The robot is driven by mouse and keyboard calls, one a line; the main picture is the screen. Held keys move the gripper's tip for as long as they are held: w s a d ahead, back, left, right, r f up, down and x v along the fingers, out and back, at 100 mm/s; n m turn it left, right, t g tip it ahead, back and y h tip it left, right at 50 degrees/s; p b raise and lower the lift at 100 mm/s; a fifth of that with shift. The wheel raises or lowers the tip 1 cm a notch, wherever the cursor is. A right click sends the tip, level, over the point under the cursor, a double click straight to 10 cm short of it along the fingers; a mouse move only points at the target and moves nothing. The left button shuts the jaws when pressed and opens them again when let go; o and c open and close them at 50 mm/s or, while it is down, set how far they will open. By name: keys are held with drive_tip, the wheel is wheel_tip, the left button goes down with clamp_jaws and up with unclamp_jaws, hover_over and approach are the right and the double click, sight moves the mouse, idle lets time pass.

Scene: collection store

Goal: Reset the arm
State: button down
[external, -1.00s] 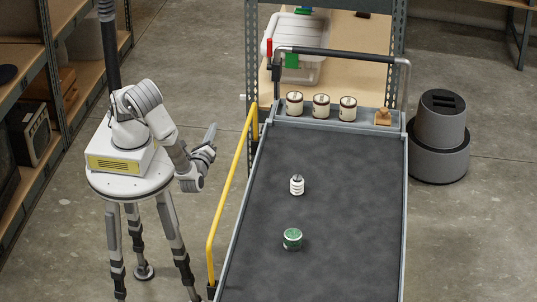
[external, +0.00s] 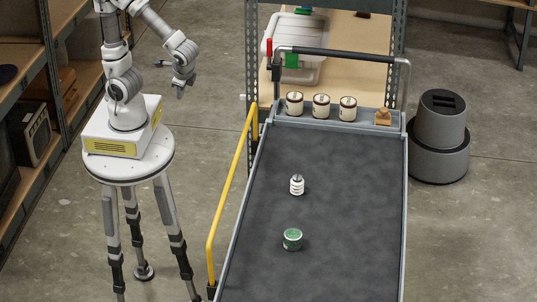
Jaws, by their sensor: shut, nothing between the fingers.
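My gripper (external: 180,86) is at the upper left, raised above my tripod base and left of the cart. It points downward, shut and empty, and touches nothing. My arm bends upward from its base and its upper part leaves the top of the picture.
The cart's dark bed (external: 330,215) holds a white ribbed object (external: 297,185) and a green round container (external: 292,238). Several small items line its back ledge, including a brown object (external: 383,117). A yellow rail (external: 230,195) edges its left side. A shelf (external: 62,100) stands left of me.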

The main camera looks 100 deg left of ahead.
drive_tip(key=w+d+r+t+h+b, duration=0.1)
drive_tip(key=w+d+r+t+h, duration=0.1)
drive_tip(key=r+t, duration=0.2)
drive_tip(key=w+d+r+n+t+h+b, duration=0.1)
drive_tip(key=w+r+t+h, duration=0.1)
drive_tip(key=r+t, duration=0.2)
drive_tip(key=shift+w+d+r+h, duration=0.2)
drive_tip(key=shift+d+h, duration=0.1)
drive_tip(key=shift+d, duration=0.05)
drive_tip(key=shift+f, duration=0.1)
wheel_tip(320, 180, down, 14)
drive_tip(key=b, duration=1.4)
wheel_tip(320, 180, down, 15)
drive_tip(key=b, duration=1.5)
